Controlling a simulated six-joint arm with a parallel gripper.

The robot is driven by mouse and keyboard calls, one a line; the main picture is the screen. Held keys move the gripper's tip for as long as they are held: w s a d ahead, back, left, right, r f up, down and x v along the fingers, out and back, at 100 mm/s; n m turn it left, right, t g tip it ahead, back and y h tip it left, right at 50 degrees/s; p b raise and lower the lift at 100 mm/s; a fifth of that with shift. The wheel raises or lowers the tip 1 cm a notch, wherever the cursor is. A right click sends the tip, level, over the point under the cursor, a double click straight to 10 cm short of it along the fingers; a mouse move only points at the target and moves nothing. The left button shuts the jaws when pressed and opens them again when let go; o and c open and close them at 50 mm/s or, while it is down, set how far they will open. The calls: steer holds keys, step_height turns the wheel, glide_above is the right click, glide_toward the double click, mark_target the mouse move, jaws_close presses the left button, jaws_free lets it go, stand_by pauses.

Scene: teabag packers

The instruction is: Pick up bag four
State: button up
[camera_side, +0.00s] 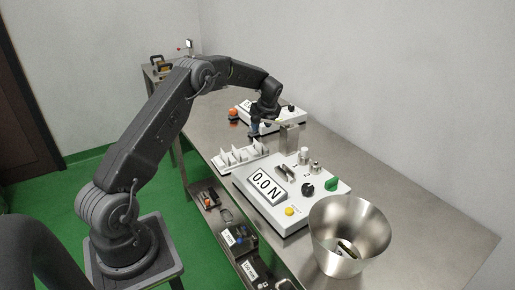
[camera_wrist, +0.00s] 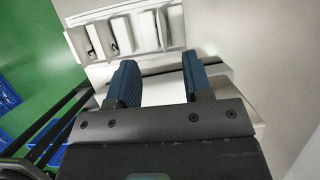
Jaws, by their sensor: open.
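A white rack (camera_side: 245,160) stands on the steel table with several pale upright bags (camera_side: 238,152) in its slots. No label shows which one is bag four. My gripper (camera_side: 254,132) is above the rack's far right end. In the wrist view, its two blue fingers (camera_wrist: 160,64) are spread apart. The rack (camera_wrist: 90,66) shows beyond the fingertips there, with several bags (camera_wrist: 122,34) standing in its slots. A white surface shows between the fingers; I cannot tell whether it is a bag or something lower down. The fingers hide part of what lies below.
A white tester (camera_side: 323,195) with a "0.0 N" display stands right of the rack. A metal block (camera_side: 289,137) is close to my gripper's right. A metal bowl (camera_side: 376,217) with small items inside is at the front. Another white device (camera_side: 292,116) stands behind.

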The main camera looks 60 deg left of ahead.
mark_target(258, 141)
step_height(258, 141, down, 3)
steer(key=shift+r, duration=0.1)
steer(key=x, duration=0.7)
steer(key=shift+a, duration=0.1)
jaws_close()
